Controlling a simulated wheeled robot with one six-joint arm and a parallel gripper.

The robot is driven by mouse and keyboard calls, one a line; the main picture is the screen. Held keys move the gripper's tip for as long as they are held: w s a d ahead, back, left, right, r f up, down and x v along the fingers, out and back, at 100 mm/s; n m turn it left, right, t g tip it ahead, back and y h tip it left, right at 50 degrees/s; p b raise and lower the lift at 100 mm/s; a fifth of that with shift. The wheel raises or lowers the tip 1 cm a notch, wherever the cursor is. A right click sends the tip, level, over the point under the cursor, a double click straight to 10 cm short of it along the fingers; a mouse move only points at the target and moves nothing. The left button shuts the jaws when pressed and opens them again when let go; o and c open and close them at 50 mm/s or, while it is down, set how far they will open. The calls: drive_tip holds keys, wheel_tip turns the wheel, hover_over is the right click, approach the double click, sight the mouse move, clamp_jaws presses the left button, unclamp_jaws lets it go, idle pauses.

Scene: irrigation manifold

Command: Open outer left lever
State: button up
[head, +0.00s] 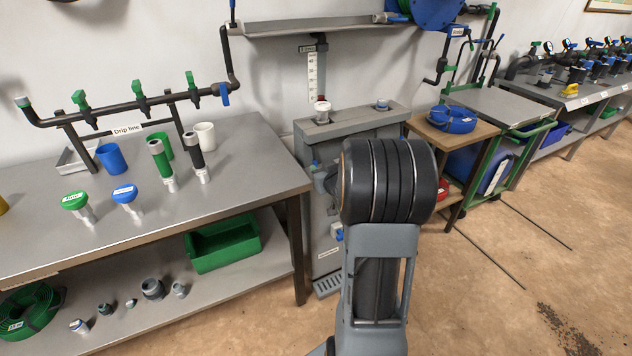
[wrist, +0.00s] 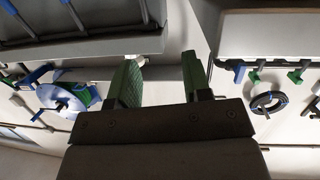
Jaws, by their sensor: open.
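A dark pipe labelled "Drip line" (head: 128,130) runs above the left bench and carries several levers. Its leftmost green lever (head: 80,99) stands up from the pipe. Two more green levers (head: 139,90) (head: 191,82) sit to its right, and a blue lever (head: 224,95) is near the pipe's bend. My gripper (wrist: 162,68) shows in the wrist view with its two green-padded fingers apart and nothing between them. It is not visible in the head view, where only my arm shows. Green levers (wrist: 254,76) and a blue one (wrist: 239,72) appear at the wrist view's right, away from the fingers.
The left bench (head: 250,185) holds cups, green and blue capped fittings and two upright cylinders. A grey cabinet (head: 310,145) stands right of it, partly behind my arm. A blue hose reel (head: 430,12) is above. Further benches stand right; the floor at right is mostly open.

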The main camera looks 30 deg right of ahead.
sight(316, 161)
drive_tip(key=d+f+t+y+b, duration=0.1)
drive_tip(key=d+f+t+b, duration=0.25)
drive_tip(key=f, duration=0.35)
drive_tip(key=shift+g, duration=0.35)
drive_tip(key=w, duration=0.4)
drive_tip(key=w+d+b, duration=0.1)
drive_tip(key=w, duration=0.3)
drive_tip(key=w+d, duration=0.1)
drive_tip(key=w, duration=0.3)
drive_tip(key=shift+w+d, duration=0.25)
drive_tip(key=shift+w, duration=0.05)
clamp_jaws()
